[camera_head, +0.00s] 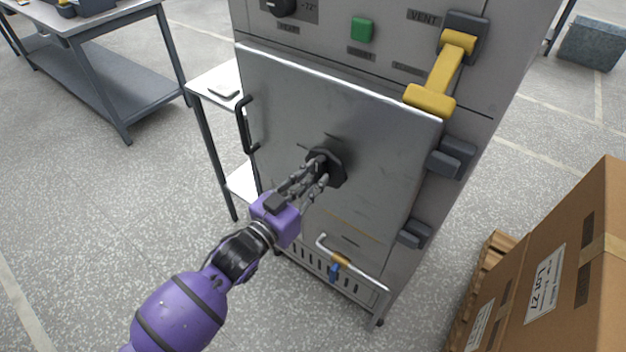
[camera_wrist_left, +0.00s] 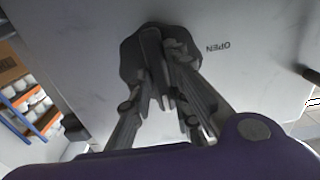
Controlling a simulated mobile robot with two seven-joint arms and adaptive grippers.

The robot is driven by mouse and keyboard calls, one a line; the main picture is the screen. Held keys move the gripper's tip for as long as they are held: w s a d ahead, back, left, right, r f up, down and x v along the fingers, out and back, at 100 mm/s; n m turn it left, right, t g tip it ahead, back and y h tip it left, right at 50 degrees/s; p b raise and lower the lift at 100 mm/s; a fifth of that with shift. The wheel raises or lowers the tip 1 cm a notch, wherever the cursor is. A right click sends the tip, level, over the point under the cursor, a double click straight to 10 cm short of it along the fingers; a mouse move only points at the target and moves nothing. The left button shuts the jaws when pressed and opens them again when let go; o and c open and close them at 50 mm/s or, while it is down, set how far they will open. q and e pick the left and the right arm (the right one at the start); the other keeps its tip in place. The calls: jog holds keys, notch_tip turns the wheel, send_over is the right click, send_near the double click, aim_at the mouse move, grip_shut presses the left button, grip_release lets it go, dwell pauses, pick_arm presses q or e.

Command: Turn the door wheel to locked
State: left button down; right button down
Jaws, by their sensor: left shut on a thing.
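The dark door wheel (camera_head: 338,168) sits near the middle of the grey metal door (camera_head: 290,110), which looks closed on the cabinet. My left gripper (camera_head: 320,172) reaches it from the lower left, with its fingers shut on the wheel's raised grip. In the left wrist view the wheel (camera_wrist_left: 130,62) is a dark lobed knob, and the fingers of my left gripper (camera_wrist_left: 162,75) close around its central bar. The word OPEN shows upside down on the door beside the wheel. The fingers hide part of the wheel. My right gripper is not in view.
A black handle (camera_head: 243,125) is on the door's left side. A yellow lever (camera_head: 445,75) stands out at the cabinet's upper right. A pipe with a blue valve (camera_head: 335,270) is below the door. Cardboard boxes (camera_head: 550,270) stand at right; a side table (camera_head: 215,85) is behind left.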

pick_arm(q)
jog(key=c, duration=1.6)
grip_release()
jog(key=shift+c, duration=0.2)
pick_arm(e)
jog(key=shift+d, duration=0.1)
pick_arm(q)
jog(key=v, duration=1.2)
